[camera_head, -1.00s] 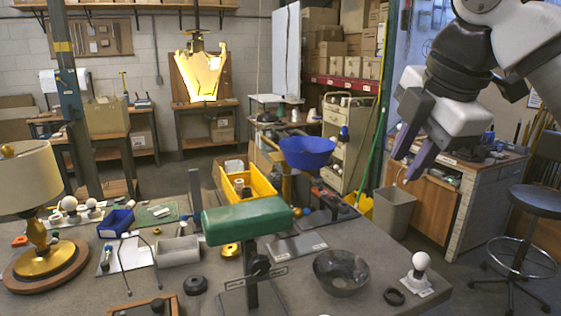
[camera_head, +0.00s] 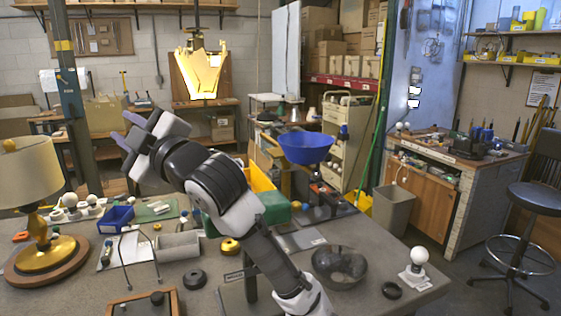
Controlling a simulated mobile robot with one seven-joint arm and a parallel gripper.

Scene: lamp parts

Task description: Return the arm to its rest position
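My gripper (camera_head: 124,128) is raised over the left-middle of the workbench, at the far end of my arm. Its two purple-grey fingers point to the upper left and stand apart, with nothing seen between them. My arm reaches up and left from the bottom middle of the picture. The lamp with a cream shade (camera_head: 27,177) and brass base (camera_head: 45,258) stands upright at the left, clear of my gripper.
On the workbench (camera_head: 400,265) are a blue bin (camera_head: 115,219), a grey tray (camera_head: 178,245), a dark glass bowl (camera_head: 340,266) and a bulb in a white holder (camera_head: 416,268). A blue bowl (camera_head: 306,147) is raised behind. The air at the right is free.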

